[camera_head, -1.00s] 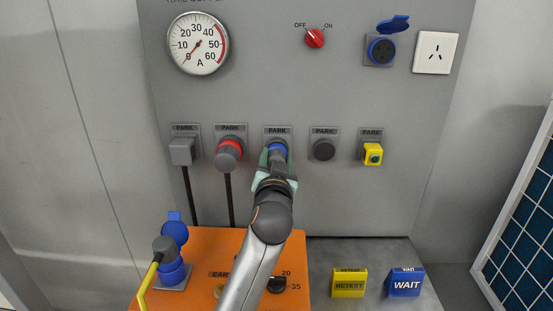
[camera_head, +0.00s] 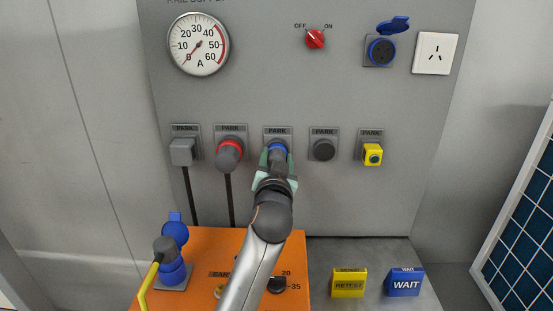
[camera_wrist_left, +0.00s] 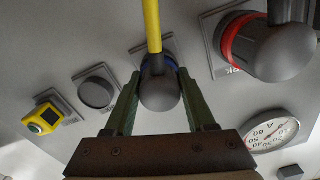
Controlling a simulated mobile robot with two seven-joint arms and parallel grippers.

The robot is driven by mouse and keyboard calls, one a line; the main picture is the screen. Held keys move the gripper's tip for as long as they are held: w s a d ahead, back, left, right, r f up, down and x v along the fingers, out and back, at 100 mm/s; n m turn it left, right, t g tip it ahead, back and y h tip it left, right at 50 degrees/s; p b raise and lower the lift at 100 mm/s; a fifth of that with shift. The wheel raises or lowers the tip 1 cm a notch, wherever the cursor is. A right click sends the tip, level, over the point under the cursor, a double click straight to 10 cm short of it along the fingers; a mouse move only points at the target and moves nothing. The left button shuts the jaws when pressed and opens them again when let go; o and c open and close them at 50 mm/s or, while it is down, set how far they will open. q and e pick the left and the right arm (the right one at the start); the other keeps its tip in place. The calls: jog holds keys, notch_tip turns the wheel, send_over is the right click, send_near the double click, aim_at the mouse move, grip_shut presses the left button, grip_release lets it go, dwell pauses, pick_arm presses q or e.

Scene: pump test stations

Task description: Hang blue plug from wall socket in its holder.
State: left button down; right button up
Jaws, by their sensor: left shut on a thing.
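The blue plug, a grey body with a blue ring (camera_head: 277,147), is at the middle PARK holder (camera_head: 285,132) on the grey wall panel. My left gripper (camera_head: 277,163) is shut on it, with one finger on each side. In the left wrist view the plug's rounded grey body (camera_wrist_left: 160,94) is between the fingers, its blue ring is against the holder plate, and a yellow cable (camera_wrist_left: 152,25) runs from it. How deep it sits is hidden. The blue wall socket (camera_head: 381,51) at the upper right is empty with its lid up. My right gripper is not in view.
A grey plug (camera_head: 182,151) and a red-ringed plug (camera_head: 229,153) hang to the left. A black round piece (camera_head: 323,150) and a yellow one (camera_head: 372,154) are to the right. Below are an orange box (camera_head: 210,240) with a blue connector, and RETEST (camera_head: 348,284) and WAIT (camera_head: 405,284) blocks.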

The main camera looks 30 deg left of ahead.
pick_arm(q)
jog(key=shift+w, duration=0.1)
jog(key=shift+r, duration=0.1)
jog(key=shift+c, duration=0.8)
grip_release()
